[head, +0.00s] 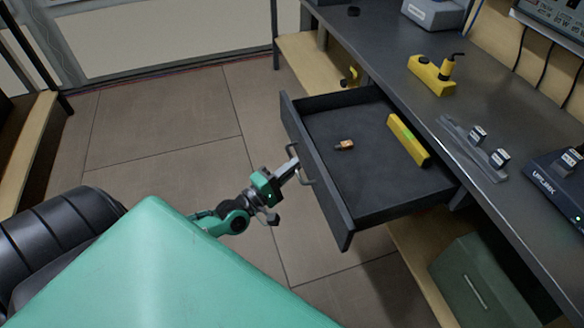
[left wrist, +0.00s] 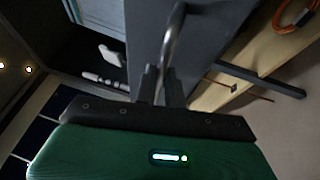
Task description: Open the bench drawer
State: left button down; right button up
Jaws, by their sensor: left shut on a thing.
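The bench drawer (head: 360,195) is dark grey and stands pulled well out from under the bench in the head view. Its front panel (head: 318,172) faces left and carries a metal bar handle (head: 305,178). My left gripper (head: 294,168) is at the handle and shut on it. In the left wrist view the handle (left wrist: 175,40) rises from between the fingers (left wrist: 160,85), close to the grey drawer front (left wrist: 200,40). Inside the drawer lie a yellow level (head: 408,140) and a small orange-and-dark item (head: 345,145). My right gripper is not in view.
The dark bench top (head: 400,50) holds a yellow tool (head: 432,74), a grey bracket with two small blocks (head: 470,148) and a dark device (head: 560,180). A green box (head: 475,280) sits on the wooden shelf below. Tiled floor (head: 170,120) lies clear left of the drawer.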

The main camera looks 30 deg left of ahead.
pick_arm(q)
jog(key=c, duration=1.5)
grip_release()
jog(key=v, duration=1.4)
jog(key=shift+w, duration=0.1)
